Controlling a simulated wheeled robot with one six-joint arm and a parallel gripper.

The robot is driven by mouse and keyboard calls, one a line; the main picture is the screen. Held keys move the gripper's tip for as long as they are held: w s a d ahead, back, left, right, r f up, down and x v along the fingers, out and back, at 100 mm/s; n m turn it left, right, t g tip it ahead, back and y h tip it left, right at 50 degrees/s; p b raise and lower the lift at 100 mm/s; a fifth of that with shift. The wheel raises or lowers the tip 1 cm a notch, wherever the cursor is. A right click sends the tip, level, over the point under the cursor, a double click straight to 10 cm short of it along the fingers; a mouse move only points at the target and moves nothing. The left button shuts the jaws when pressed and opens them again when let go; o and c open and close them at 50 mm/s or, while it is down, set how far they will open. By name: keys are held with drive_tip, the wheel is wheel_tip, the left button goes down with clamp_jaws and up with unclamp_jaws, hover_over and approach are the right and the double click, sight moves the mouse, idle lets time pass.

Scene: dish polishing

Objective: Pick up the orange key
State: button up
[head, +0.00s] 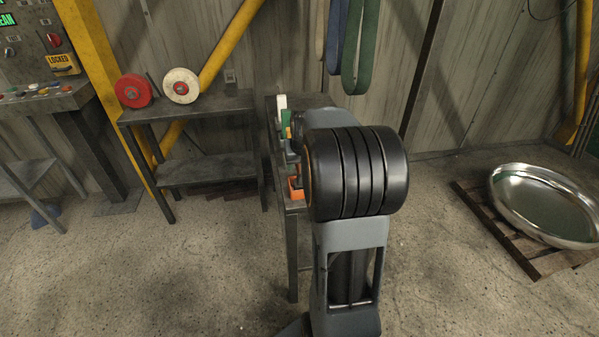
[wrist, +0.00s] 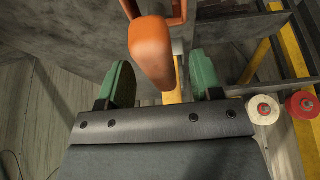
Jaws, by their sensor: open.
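An orange piece, which looks like the orange key (wrist: 150,50), is in the upper middle of the wrist view. It has a thick rounded end and a narrower frame-like part running off the top edge. My gripper (wrist: 161,70) is open, with one green finger pad on each side of the rounded end. The left pad looks closer to it than the right; I cannot tell whether either touches. In the head view my arm hides most of this spot. Small orange patches (head: 296,187) show beside the arm at the narrow table; I cannot tell which is the key.
The narrow dark metal table (head: 291,225) stands behind my arm. A shelf (head: 205,105) to its left carries a red wheel (head: 133,91) and a white wheel (head: 181,86). A large shiny dish (head: 545,205) lies on a pallet at right. Belts (head: 361,50) hang on the wall.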

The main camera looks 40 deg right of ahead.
drive_tip(key=shift+x, duration=1.3)
drive_tip(key=c, duration=1)
drive_tip(key=shift+c, duration=0.5)
drive_tip(key=shift+r, duration=0.15)
